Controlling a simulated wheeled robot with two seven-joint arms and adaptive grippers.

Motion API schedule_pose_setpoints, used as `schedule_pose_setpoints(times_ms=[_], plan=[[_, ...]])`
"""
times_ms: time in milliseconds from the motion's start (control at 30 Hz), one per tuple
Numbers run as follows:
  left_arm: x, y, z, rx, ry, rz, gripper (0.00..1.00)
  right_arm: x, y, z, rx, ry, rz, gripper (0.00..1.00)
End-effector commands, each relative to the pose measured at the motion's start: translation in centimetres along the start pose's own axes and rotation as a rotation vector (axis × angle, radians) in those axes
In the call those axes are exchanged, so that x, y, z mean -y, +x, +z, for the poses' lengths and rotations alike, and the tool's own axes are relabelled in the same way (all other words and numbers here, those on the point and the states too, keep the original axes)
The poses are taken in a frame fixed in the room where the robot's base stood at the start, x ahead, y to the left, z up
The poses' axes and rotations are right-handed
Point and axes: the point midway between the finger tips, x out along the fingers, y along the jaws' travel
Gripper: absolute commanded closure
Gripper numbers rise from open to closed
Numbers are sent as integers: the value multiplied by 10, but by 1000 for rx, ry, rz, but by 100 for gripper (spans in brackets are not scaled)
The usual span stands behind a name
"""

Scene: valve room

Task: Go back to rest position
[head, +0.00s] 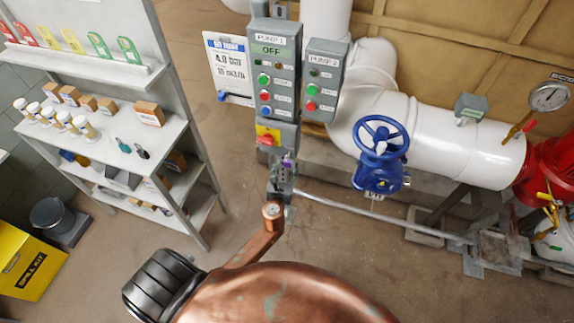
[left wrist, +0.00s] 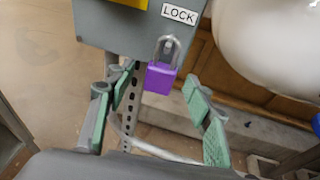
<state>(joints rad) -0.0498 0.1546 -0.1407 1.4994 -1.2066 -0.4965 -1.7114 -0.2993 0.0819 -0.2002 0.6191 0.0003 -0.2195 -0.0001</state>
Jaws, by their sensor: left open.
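My left gripper (head: 281,182) is in front of the lower end of the pump 1 panel, at the end of my copper-coloured arm. In the left wrist view its two green-padded fingers (left wrist: 158,80) stand wide apart, open and holding nothing. A purple padlock (left wrist: 160,78) hangs by its shackle below the grey box labelled LOCK (left wrist: 180,14). It lies between or just beyond the fingertips, with gaps on both sides. The padlock also shows small in the head view (head: 287,160), close to the gripper. My right gripper is not in view.
The pump 1 panel (head: 273,70) reads OFF, with the pump 2 panel (head: 323,82) to its right. A blue handwheel valve (head: 380,150) and white pipe (head: 440,130) are further right. Grey shelves (head: 130,150) and a yellow box (head: 28,263) stand left. Some floor shows between.

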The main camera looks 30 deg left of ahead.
Motion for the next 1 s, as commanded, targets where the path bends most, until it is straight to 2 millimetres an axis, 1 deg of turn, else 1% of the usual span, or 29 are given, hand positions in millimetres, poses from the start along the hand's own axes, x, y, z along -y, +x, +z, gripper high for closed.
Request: schedule_pose_setpoints(times_ms=[33, 100, 300, 400, 500, 633, 867, 967, 1000], plan=[[0, -12, -1, -2, -3, 0, 52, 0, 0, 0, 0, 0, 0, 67], [0, -27, -1, -1, -1, 0, 52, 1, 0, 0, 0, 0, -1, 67], [0, -67, -1, -2, -1, 0, 52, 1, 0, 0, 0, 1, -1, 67], [0, -82, -1, -2, -1, 1, 52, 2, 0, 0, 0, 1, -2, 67], [0, -91, 0, -1, 0, 0, 52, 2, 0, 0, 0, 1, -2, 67], [0, -97, 0, 0, 0, 0, 52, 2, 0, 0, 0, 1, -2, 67], [0, -97, -2, -3, -4, 0, 52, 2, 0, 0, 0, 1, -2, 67], [-1, -94, -19, -38, -48, -2, 52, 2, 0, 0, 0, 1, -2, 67], [-2, -92, -34, -67, -87, -3, 52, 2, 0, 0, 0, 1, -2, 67]])
